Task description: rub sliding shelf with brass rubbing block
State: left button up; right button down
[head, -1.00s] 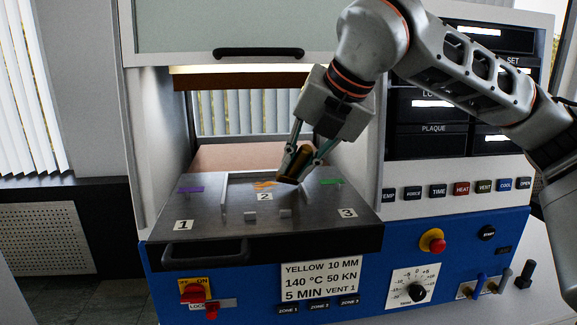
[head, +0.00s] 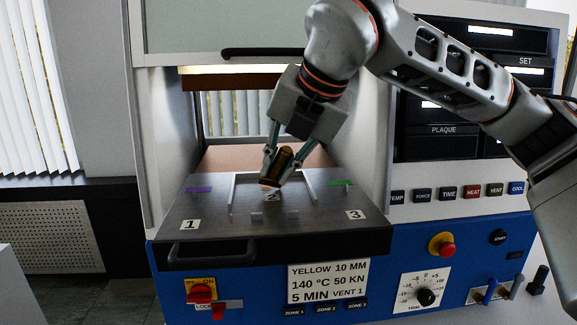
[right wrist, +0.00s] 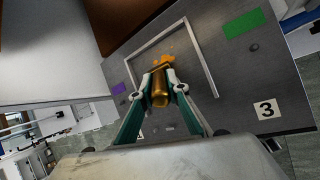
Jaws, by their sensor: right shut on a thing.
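The sliding shelf (head: 207,220) is a grey metal plate pulled out of the press, with labels 1, 2 and 3, a purple mark on the left and a green mark on the right. My right gripper (head: 283,158) is shut on the brass rubbing block (head: 281,168), tilted over the middle of the shelf near label 2. In the right wrist view the block (right wrist: 160,88) sits between the fingertips, close to an orange smear (right wrist: 163,60) inside a raised frame (right wrist: 190,42). I cannot tell if the block touches the shelf. My left gripper is out of view.
The raised press door with a black handle (head: 262,53) is above the opening. A shelf handle (head: 212,253) is at the front. The control panel has a red-topped knob (head: 446,249), a dial (head: 425,297) and small levers.

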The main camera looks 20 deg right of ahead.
jog(key=shift+w+a+r, duration=0.1)
jog(key=shift+w+a, duration=0.15)
jog(key=shift+a, duration=0.65)
jog(key=shift+w+d, duration=0.25)
jog(key=shift+w, duration=0.5)
jog(key=shift+s+d, duration=0.25)
jog(key=shift+d, duration=0.55)
jog(key=shift+s+d, duration=0.2)
jog(key=shift+d, duration=0.55)
jog(key=shift+s+d+b, duration=0.15)
jog(key=shift+s+d, duration=0.1)
jog(key=shift+d, duration=0.6)
jog(key=shift+s+d+b, duration=0.15)
jog(key=shift+s+d, duration=0.1)
jog(key=shift+d, duration=0.55)
jog(key=shift+a, duration=0.1)
jog(key=shift+w+a, duration=0.1)
jog(key=shift+a, duration=0.3)
jog(key=shift+w+a, duration=0.3)
jog(key=shift+a, duration=0.6)
jog(key=shift+w+a, duration=0.25)
jog(key=shift+a, duration=0.7)
jog(key=shift+w+a, duration=0.3)
jog(key=shift+a, duration=0.6)
